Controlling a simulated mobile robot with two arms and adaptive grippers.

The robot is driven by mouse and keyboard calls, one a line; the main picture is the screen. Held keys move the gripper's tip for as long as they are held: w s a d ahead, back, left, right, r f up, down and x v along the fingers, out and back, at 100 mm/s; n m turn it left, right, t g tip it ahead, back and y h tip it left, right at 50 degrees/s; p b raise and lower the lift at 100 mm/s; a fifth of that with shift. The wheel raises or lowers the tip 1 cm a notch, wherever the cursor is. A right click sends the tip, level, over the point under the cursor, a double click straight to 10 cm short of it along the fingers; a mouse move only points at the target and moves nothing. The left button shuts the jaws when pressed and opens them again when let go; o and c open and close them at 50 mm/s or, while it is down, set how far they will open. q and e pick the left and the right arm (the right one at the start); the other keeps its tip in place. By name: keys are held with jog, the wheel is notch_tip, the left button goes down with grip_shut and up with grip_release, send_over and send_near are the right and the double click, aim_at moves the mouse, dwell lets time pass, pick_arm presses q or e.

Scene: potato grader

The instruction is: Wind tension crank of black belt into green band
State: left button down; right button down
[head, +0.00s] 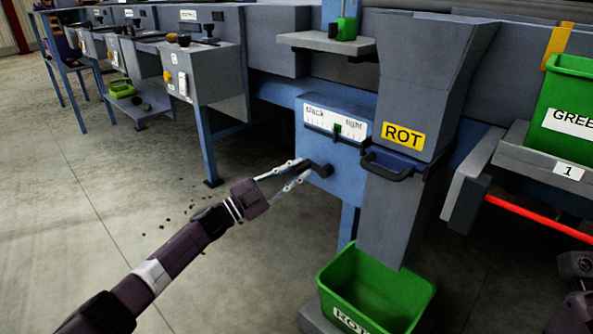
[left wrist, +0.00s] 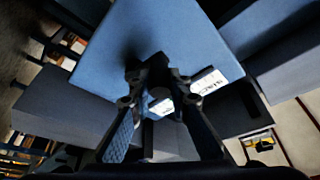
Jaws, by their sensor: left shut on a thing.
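The dark tension crank (head: 322,169) sticks out of the front of a blue box (head: 345,178) below a white scale (head: 311,118) marked "slack" and "tight". A small green band (head: 337,128) shows near the middle of the scale; the pointer is too small to read. My left gripper (head: 300,173) is at the crank, with its fingers on either side of the handle, shut on it. In the left wrist view the dark crank (left wrist: 157,72) sits between the fingertips, against the blue box (left wrist: 185,35).
A grey chute (head: 415,70) labelled "ROT" with a dark handle (head: 388,172) stands just right of the crank. A green bin (head: 375,285) is below it. A green crate (head: 570,100) and a red bar (head: 540,217) are at the right. The floor at left is mostly clear.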

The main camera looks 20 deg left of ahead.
pick_arm(q)
jog(key=shift+d+r+m+g+p, duration=0.1)
jog(key=shift+r+m+g+p, duration=0.35)
jog(key=shift+m, duration=0.65)
jog(key=c, duration=1.8)
grip_release()
jog(key=shift+s, duration=0.1)
jog(key=v, duration=1.2)
jog(key=shift+f, duration=0.15)
